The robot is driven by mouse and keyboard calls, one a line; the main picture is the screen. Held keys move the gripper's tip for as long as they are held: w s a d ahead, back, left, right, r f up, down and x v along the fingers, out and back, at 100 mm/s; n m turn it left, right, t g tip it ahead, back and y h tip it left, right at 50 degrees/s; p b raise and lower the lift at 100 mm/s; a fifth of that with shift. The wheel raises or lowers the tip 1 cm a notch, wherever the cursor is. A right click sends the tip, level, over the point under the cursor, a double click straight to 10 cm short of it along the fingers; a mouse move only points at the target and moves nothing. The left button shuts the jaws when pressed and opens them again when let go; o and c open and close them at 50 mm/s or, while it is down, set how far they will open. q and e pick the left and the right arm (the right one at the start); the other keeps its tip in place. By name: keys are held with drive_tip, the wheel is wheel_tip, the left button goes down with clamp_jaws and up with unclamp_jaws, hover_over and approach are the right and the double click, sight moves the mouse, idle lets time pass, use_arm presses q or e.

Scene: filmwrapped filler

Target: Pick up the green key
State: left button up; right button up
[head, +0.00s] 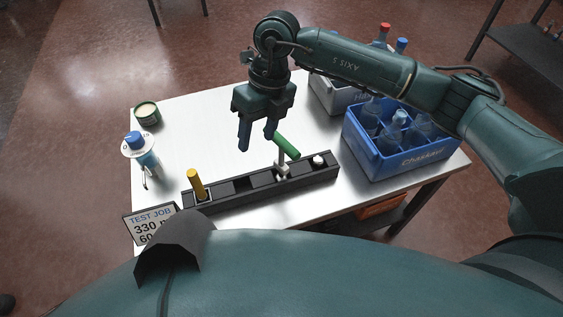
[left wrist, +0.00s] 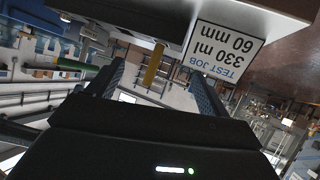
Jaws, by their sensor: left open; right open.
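The green key (head: 287,147) shows a green cylindrical handle, tilted, above a pale base in the right half of a long dark rack (head: 237,199) on the table. A green bar in the left wrist view (left wrist: 77,67) looks like the same key. My right gripper (head: 257,143) is open and empty, pointing down just left of the green handle and above the rack; whether it touches the handle is unclear. My left gripper (left wrist: 157,72) is open with nothing between its fingers; it is not recognisable in the head view.
A yellow-handled key (head: 196,183) stands at the rack's left end. A blue crate of bottles (head: 403,161) and a grey crate (head: 327,97) stand right. The white table (head: 200,125) is clear behind the rack.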

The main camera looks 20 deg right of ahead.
drive_tip(key=w+d+h, duration=0.1)
drive_tip(key=w+d+t+h, duration=0.1)
drive_tip(key=d, duration=0.1)
drive_tip(key=w+d+h, duration=0.1)
drive_tip(key=d, duration=0.1)
drive_tip(key=shift+d+r+m, duration=0.15)
drive_tip(key=shift+d+m, duration=0.05)
drive_tip(key=shift+m, duration=0.2)
hover_over(281, 151)
drive_tip(key=f, duration=0.5)
drive_tip(key=shift+w+f, duration=0.3)
drive_tip(key=shift+f, duration=0.1)
drive_tip(key=shift+w+d+f, duration=0.1)
drive_tip(key=shift+f, duration=3.1)
clamp_jaws()
